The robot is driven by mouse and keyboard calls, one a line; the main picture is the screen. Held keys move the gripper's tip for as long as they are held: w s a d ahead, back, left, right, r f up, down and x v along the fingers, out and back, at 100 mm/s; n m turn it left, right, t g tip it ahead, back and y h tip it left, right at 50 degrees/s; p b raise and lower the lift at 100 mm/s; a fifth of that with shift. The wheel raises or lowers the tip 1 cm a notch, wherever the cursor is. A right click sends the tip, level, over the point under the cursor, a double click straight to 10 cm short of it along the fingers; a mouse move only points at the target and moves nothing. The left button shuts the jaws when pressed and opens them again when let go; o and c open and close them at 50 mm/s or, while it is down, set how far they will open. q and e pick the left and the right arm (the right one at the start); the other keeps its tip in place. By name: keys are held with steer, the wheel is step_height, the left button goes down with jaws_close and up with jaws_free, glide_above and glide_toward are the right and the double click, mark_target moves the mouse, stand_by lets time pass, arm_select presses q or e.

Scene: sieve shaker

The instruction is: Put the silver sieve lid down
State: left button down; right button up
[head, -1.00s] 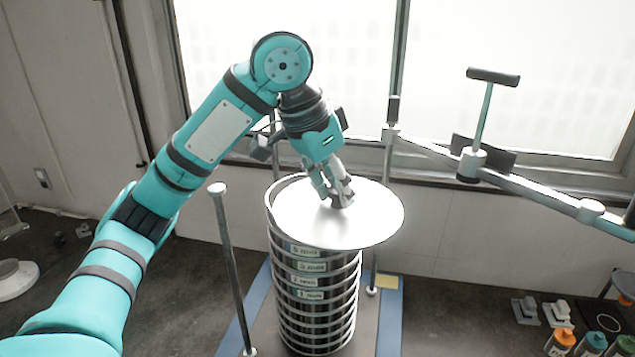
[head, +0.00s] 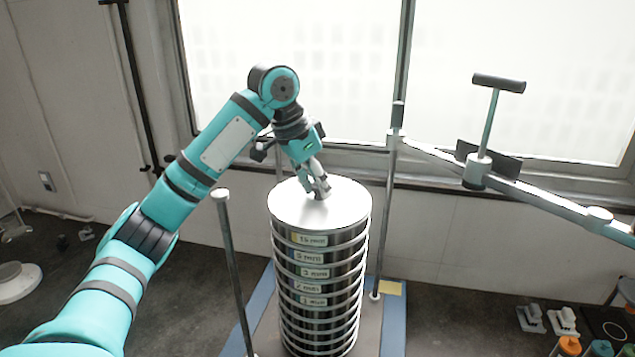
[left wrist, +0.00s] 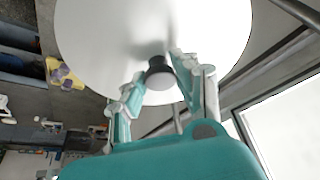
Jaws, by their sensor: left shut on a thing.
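The silver sieve lid (head: 345,205) is a flat round disc lying level at the top of the sieve stack (head: 318,290). From above its edge lines up with the stack, though I cannot tell whether it is fully seated. My left gripper (head: 319,190) reaches down to the middle of the lid and is shut on its dark knob. In the left wrist view the lid (left wrist: 110,40) fills the upper middle, with its dark knob (left wrist: 158,72) between the fingers of the left gripper (left wrist: 155,95). My right gripper is not in view.
Upright rods stand left (head: 228,260) and right (head: 387,220) of the stack. A clamp bar with a T-handle (head: 488,125) extends to the right. Bottles (head: 570,346) and small white items (head: 545,320) are at lower right. A window is behind.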

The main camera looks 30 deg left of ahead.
mark_target(309, 202)
arm_select(q)
steer(key=c, duration=1)
jaws_free()
steer(key=shift+d, duration=0.1)
steer(key=shift+c, duration=0.2)
steer(key=shift+o, duration=0.3)
steer(key=shift+r, duration=0.1)
steer(key=shift+r, duration=0.25)
steer(key=b+v, duration=0.2)
steer(key=v, duration=0.3)
steer(key=shift+s, duration=0.1)
steer(key=v, duration=0.6)
steer(key=shift+r, duration=0.2)
